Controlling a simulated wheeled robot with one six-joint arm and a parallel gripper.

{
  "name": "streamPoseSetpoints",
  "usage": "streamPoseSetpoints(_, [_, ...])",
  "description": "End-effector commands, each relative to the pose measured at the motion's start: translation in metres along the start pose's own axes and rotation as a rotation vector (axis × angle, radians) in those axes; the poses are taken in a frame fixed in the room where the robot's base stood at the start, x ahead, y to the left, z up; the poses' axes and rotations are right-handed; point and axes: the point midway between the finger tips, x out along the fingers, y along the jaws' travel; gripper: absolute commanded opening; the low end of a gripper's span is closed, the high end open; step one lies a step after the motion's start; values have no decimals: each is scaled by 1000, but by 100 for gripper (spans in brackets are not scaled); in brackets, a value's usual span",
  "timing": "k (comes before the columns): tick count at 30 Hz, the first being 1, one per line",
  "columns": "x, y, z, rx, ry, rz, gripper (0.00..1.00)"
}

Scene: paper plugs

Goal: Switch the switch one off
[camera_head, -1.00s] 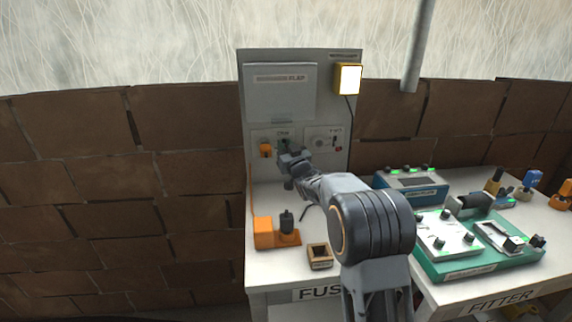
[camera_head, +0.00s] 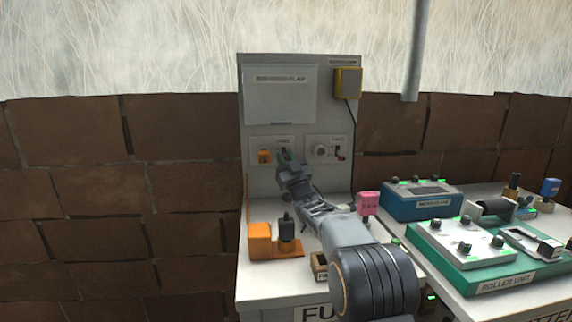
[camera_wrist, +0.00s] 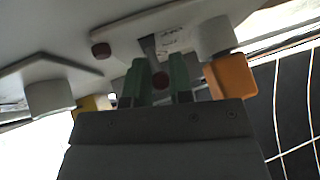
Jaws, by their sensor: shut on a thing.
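My gripper (camera_head: 284,163) is at the left switch panel (camera_head: 259,143) on the grey upright board, and its label is too blurred to read surely. The lever is mostly hidden by the gripper in the head view. A lamp box (camera_head: 347,83) at the board's upper right is dark. An orange plug (camera_head: 264,156) sits left of the switch; it also shows in the wrist view (camera_wrist: 232,75).
A second panel with a round knob (camera_head: 320,151) is to the right. On the table below stand an orange block with a black plug (camera_head: 287,226) and a pink object (camera_head: 367,203). A blue device (camera_head: 420,201) and a green roller unit (camera_head: 485,257) fill the right table.

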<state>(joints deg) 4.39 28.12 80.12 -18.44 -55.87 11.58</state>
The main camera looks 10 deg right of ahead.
Motion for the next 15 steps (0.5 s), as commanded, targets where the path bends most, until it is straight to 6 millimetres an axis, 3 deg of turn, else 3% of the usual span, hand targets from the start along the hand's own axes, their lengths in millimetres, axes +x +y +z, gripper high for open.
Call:
streamPoseSetpoints(10, [0,-3,1,1,0,-5,0])
streamPoseSetpoints(11, [0,-3,1,1,0,-5,22])
streamPoseSetpoints(15, [0,-1,1,0,0,-3,35])
